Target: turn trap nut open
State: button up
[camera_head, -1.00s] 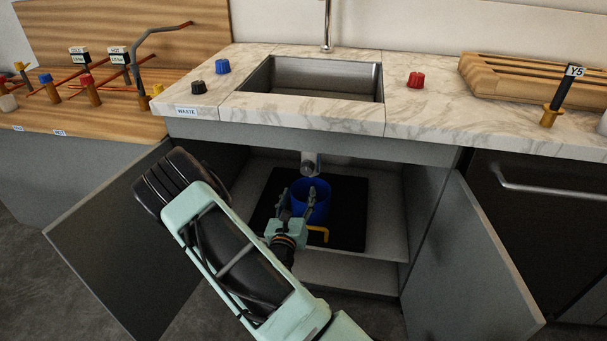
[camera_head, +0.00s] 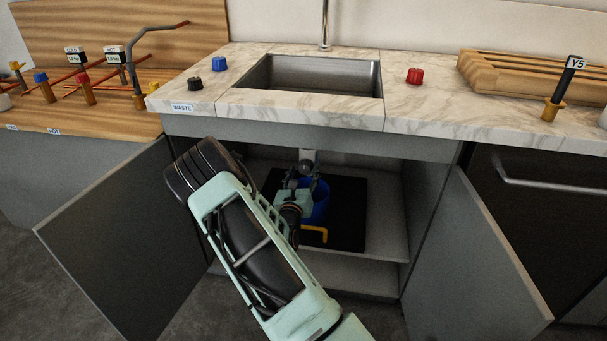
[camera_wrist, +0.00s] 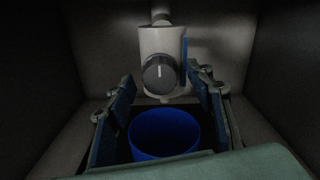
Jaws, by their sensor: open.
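The trap nut (camera_wrist: 158,74) is a round dark grey knob with a white mark, upright, on the front of the white sink trap (camera_wrist: 162,44). In the head view the trap (camera_head: 307,154) hangs under the sink, and the nut is largely hidden by my gripper. My gripper (camera_wrist: 160,76) is open and empty, its blue-padded fingers to the left and right of the nut with gaps on both sides. It also shows inside the cabinet in the head view (camera_head: 305,172). A blue bucket (camera_wrist: 165,132) stands below the trap.
The cabinet's left door (camera_head: 105,235) and right door (camera_head: 470,260) stand open around my arm. A black mat (camera_head: 350,215) lies on the cabinet floor, with a yellow bent piece (camera_head: 315,230) at the front of the bucket. The cabinet walls are close on both sides.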

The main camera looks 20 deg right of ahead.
jog(key=shift+c, duration=0.5)
jog(key=c, duration=1)
jog(key=shift+m, duration=0.3)
jog(key=m+p, duration=0.1)
jog(key=m, duration=0.1)
jog(key=shift+m, duration=0.3)
jog(key=m+p, duration=0.1)
jog(key=m, duration=0.4)
jog(key=shift+m, duration=0.3)
jog(key=m+b, duration=0.1)
jog(key=m, duration=0.5)
jog(key=shift+f, duration=0.15)
jog(key=m+b, duration=0.3)
jog(key=m, duration=0.2)
jog(key=shift+a+m, duration=0.1)
jog(key=shift+m, duration=0.3)
